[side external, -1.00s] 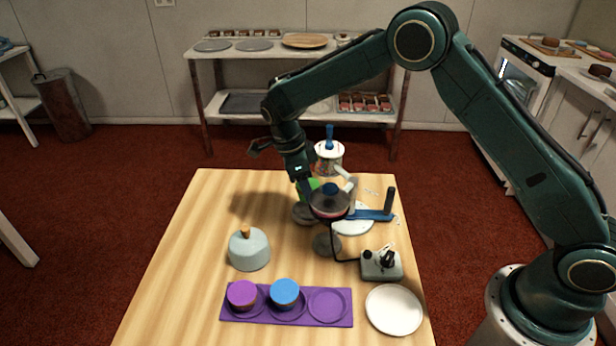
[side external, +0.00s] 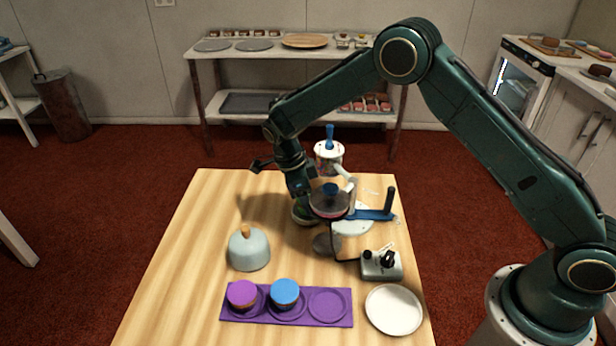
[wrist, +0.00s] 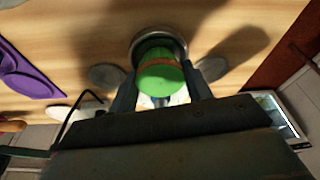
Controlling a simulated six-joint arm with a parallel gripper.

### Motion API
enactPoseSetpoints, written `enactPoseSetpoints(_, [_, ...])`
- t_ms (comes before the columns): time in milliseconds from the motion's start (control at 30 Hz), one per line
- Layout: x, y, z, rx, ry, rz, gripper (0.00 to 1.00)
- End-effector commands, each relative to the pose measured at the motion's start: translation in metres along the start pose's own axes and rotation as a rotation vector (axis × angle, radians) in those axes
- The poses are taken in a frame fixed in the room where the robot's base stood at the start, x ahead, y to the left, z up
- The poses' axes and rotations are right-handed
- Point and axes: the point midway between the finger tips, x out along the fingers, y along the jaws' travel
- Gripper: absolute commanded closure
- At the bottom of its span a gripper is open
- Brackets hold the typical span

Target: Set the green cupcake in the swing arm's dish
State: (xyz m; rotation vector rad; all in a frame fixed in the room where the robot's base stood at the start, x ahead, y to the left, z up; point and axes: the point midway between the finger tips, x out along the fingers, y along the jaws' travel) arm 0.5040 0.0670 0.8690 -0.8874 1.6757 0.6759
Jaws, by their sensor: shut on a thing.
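The green cupcake (wrist: 160,78) is between my gripper's fingers (wrist: 163,88) in the wrist view. My gripper (side external: 304,200) is shut on it in the side view. A round grey dish (wrist: 158,33) surrounds the far side of the cupcake in the wrist view. In the side view the cupcake shows only as a bit of green low in the dish (side external: 302,222), partly hidden by my gripper and the dark round piece in front. I cannot tell whether the cupcake touches the dish floor. A blue swing arm (side external: 372,214) with an upright dark handle stands right of it.
A grey control box (side external: 381,265), a white plate (side external: 394,310), a purple tray (side external: 327,320) with purple and blue cupcakes, and a pale dome (side external: 249,252) are nearer. The table's left side is clear.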

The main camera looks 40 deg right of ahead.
Motion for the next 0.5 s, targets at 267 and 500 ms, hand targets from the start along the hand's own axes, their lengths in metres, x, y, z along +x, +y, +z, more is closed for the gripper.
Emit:
enactPoseSetpoints(267, [0.0024, 0.0000, 0.0007, 0.000, 0.000, 0.000, 0.29])
enactPoseSetpoints(500, [0.0022, -0.0001, 0.0007, 0.000, 0.000, 0.000, 0.29])
